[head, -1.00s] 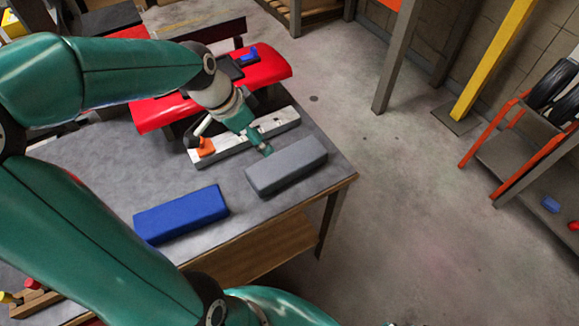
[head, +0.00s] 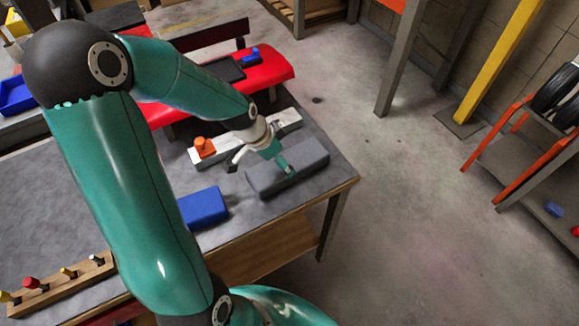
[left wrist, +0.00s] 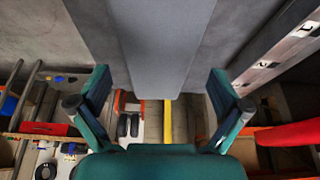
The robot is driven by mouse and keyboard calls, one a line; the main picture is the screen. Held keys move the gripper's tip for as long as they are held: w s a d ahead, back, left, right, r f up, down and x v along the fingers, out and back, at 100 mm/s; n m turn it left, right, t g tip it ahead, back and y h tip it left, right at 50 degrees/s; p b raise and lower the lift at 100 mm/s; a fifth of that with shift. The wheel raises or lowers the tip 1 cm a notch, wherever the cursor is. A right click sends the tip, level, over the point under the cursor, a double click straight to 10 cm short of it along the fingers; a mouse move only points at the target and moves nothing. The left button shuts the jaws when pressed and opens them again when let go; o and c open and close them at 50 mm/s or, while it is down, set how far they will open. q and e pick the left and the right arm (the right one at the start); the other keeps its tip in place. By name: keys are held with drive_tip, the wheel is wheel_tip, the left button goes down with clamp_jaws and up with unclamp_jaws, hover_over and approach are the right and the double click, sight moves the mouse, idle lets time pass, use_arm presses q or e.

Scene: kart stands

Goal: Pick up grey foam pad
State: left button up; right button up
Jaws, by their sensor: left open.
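The grey foam pad (head: 306,167) lies on the grey workbench near its right front corner. My left gripper (head: 285,167) is over the pad in the head view, with its fingers close to the pad's top. In the left wrist view the pad (left wrist: 156,45) runs up between the two spread fingers of the left gripper (left wrist: 160,95). The gripper is open and I see no grip on the pad. Whether a finger touches it, I cannot tell. My right gripper is not in view.
A blue pad (head: 203,207) lies left of the grey one. Behind is a white numbered strip (head: 224,151) with an orange piece (head: 204,147). A red kart part (head: 270,72) stands beyond. A wooden rack (head: 60,280) is at lower left.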

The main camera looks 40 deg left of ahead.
use_arm(q)
drive_tip(key=shift+w+d+p+x, duration=0.1)
drive_tip(key=shift+w+p+x, duration=0.05)
drive_tip(key=shift+x, duration=1)
drive_tip(key=shift+w+d+p+x, duration=0.1)
drive_tip(key=shift+w+p+x, duration=0.1)
drive_tip(key=shift+x, duration=0.9)
drive_tip(key=shift+r, duration=0.15)
drive_tip(key=c, duration=0.9)
